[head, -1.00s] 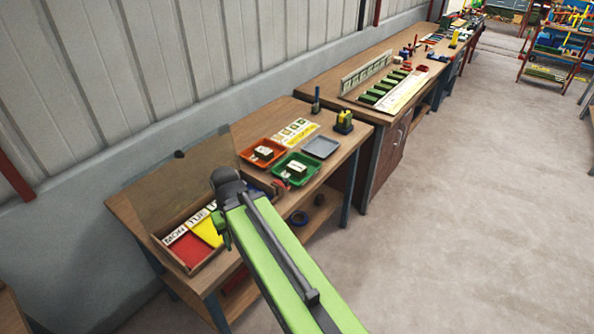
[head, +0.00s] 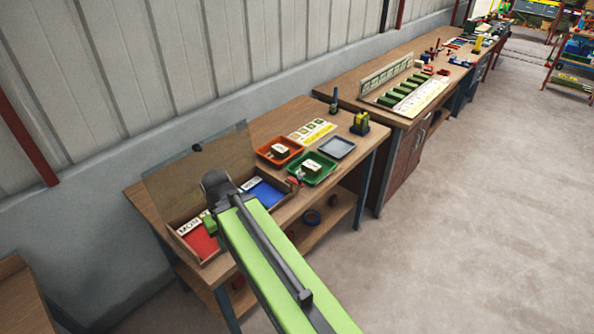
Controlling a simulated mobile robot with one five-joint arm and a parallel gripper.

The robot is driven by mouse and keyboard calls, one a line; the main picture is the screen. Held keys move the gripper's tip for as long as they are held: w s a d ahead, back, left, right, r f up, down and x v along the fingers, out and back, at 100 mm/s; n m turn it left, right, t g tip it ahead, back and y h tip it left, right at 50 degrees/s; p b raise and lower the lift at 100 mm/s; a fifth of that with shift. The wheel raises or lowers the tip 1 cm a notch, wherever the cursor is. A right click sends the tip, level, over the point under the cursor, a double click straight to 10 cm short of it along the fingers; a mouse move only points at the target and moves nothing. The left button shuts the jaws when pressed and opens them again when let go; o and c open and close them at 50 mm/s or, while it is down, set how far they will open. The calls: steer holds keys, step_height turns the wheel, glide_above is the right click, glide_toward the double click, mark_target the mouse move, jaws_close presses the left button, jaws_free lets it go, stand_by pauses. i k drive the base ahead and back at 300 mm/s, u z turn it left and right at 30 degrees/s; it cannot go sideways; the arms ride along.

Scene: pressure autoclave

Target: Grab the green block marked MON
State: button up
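Several green blocks (head: 403,94) stand in a row on the far workbench, between an upright pale board (head: 388,72) and a pale marked strip (head: 425,97). Any lettering on the blocks is too small to read, so I cannot tell which one is marked MON. My green arm reaches up from the bottom of the picture over the front of the near bench, well to the left of the blocks. My gripper's fingers do not show; the arm's dark joint and link hide whatever is beyond them.
The near workbench (head: 295,208) holds an orange tray (head: 268,156), a green tray (head: 325,177), a grey tray (head: 338,148) and a divided box with red (head: 201,242) and blue (head: 266,194) compartments. A yellow-and-dark item (head: 360,123) stands near its right end. The floor (head: 470,230) at right is clear.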

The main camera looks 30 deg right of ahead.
mark_target(312, 168)
steer(key=u, duration=4.45)
steer(key=i, duration=0.15)
steer(key=z, duration=1.15)
steer(key=k, duration=2.55)
steer(key=z, duration=1)
steer(key=i, duration=1)
steer(key=z, duration=0.1)
